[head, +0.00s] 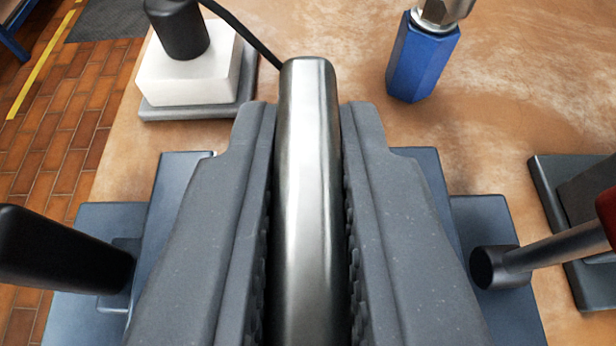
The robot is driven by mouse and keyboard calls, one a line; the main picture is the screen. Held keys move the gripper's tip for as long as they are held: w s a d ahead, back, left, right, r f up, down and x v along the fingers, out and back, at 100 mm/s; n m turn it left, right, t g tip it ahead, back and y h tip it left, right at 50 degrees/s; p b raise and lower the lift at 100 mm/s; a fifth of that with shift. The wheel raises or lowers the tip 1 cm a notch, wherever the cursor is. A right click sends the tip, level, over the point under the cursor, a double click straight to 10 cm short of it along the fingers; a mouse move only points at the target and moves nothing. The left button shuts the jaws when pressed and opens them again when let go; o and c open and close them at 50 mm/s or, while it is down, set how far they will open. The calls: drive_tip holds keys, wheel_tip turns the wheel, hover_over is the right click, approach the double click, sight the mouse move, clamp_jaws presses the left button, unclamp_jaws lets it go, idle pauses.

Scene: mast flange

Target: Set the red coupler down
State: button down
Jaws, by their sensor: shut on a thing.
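My gripper (305,125) has its two grey ribbed fingers closed on a shiny silver cylinder (306,200). The cylinder runs from the bottom edge of the head view to a rounded end just beyond the fingertips. No red shows on the part of it that I can see, so I cannot tell whether it belongs to the red coupler. The only red is a dark red piece (607,212) cut off at the right edge, at the end of a grey rod.
A blue hexagonal piece (422,62) with a metal top stands at the back right. A white block (190,75) on a grey plate, with a black cylinder and cable, stands at the back left. A dark block on a plate (575,240) sits right. Brown tabletop (510,95) lies clear between.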

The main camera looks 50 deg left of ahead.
drive_tip(key=c, duration=1.5)
unclamp_jaws()
drive_tip(key=shift+o, duration=0.2)
drive_tip(key=shift+r, duration=0.1)
drive_tip(key=p+v, duration=0.1)
drive_tip(key=v, duration=1.1)
drive_tip(key=shift+p, duration=0.35)
drive_tip(key=shift+d, duration=0.1)
